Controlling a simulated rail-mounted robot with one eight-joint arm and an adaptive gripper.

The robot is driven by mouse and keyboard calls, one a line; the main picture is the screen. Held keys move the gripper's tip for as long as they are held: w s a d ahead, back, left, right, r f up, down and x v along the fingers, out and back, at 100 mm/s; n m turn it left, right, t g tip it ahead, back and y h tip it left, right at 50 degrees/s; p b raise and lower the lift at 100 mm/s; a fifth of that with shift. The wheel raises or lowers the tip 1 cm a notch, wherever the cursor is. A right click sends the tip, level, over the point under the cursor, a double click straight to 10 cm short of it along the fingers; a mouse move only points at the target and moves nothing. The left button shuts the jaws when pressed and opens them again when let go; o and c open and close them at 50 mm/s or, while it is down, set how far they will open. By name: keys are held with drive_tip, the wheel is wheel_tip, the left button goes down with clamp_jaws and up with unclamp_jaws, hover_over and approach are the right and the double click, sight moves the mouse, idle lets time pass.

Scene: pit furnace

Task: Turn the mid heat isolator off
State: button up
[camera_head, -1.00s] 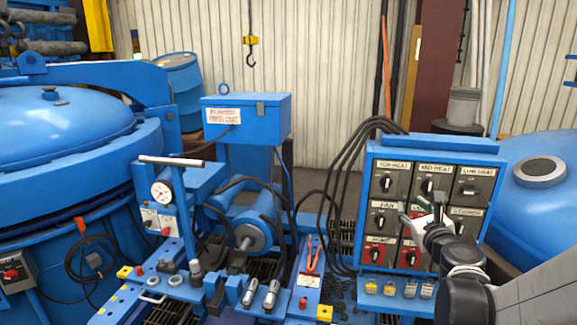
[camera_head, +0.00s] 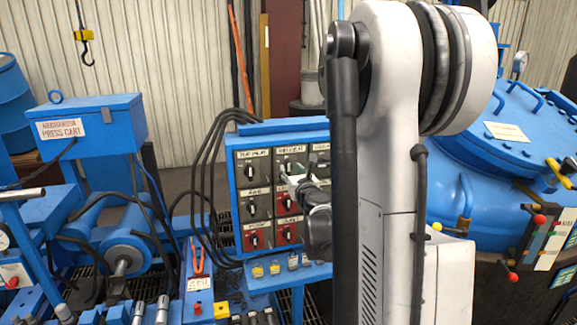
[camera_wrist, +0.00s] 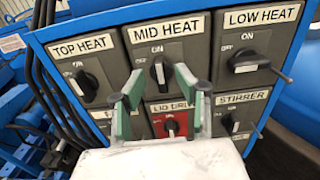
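The mid heat isolator (camera_wrist: 160,72) is a black rotary knob on a grey plate under the "MID HEAT" label in the wrist view. Its handle stands about upright, in line with the "ON" mark above it; "OFF" is at its left. My gripper (camera_wrist: 158,73) is open and empty, with its green-and-grey fingertips left and right of the knob's lower part. I cannot tell whether they touch it. In the head view my gripper (camera_head: 289,183) is in front of the middle column of the blue switch panel (camera_head: 232,205).
Below are the red lid drive switch (camera_wrist: 171,124) and the stirrer switch (camera_wrist: 231,122). Padlocks (camera_head: 275,268) sit on the shelf under the panel.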

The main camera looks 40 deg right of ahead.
sight(289, 166)
drive_tip(key=shift+x, duration=1.6)
clamp_jaws()
